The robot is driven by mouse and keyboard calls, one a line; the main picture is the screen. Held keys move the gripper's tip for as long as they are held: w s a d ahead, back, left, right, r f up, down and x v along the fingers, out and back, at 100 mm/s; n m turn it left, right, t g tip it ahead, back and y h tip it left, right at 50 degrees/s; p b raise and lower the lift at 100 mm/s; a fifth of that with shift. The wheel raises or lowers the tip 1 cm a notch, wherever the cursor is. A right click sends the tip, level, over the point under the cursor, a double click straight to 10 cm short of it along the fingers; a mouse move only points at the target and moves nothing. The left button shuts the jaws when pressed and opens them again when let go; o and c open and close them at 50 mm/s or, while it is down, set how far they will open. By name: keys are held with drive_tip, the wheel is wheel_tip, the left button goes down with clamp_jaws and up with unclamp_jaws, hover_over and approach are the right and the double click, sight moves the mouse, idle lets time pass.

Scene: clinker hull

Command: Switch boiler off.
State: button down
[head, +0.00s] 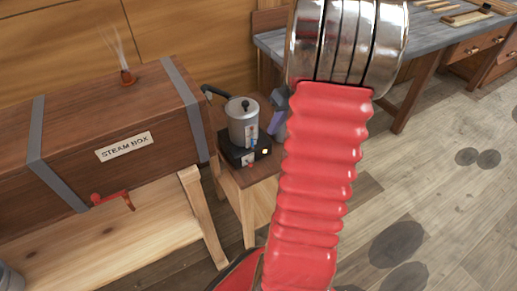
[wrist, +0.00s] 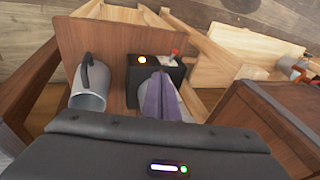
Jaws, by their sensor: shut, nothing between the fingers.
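The boiler (head: 243,125) is a grey metal pot with a black knob, standing on a black base (head: 236,153) on a small wooden table. A small red-tipped switch (wrist: 174,53) sits on the base beside the light. My gripper (wrist: 160,75) has purple fingers, shut and empty, in front of the boiler and close to the base in the wrist view. I cannot tell if they touch it.
A grey metal jug (wrist: 88,90) with a dark handle stands left of the base in the wrist view. The wooden steam box (head: 110,140), with a red handle (head: 112,198), is left of the boiler in the head view. A workbench (head: 430,35) stands behind at right.

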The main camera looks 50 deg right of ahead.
drive_tip(key=x, duration=0.4)
drive_tip(key=a+x, duration=0.1)
drive_tip(key=x, duration=0.3)
drive_tip(key=a+x, duration=0.1)
drive_tip(key=x, duration=0.3)
drive_tip(key=shift+s+a+r, duration=0.1)
drive_tip(key=shift+s, duration=0.25)
drive_tip(key=shift+a, duration=0.4)
